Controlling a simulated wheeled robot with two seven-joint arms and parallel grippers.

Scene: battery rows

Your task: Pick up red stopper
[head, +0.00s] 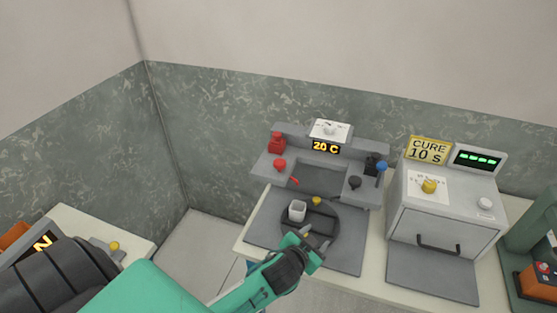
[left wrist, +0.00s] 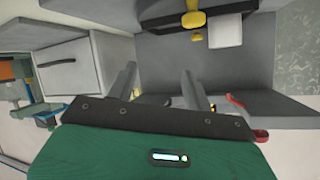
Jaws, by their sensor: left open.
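A red stopper-like knob (head: 280,164) sits on the left ledge of the grey station, in front of a small red bottle (head: 276,143). I cannot tell for sure which red part is the stopper. A thin red piece (head: 294,180) lies just below the knob; a thin curved red piece also shows in the left wrist view (left wrist: 237,101). My left gripper (head: 314,249) is open and empty over the front of the station, nearer than the red parts and to their right. Its two fingers (left wrist: 158,72) stand apart in the left wrist view. My right gripper is not in view.
A white cup (head: 297,213) stands on a dark round plate (head: 325,225) beside yellow knobs. A black knob (head: 355,183) and a blue-topped black part (head: 381,166) are on the right ledge. A grey curing oven (head: 445,213) stands to the right, beside a green machine (head: 530,225).

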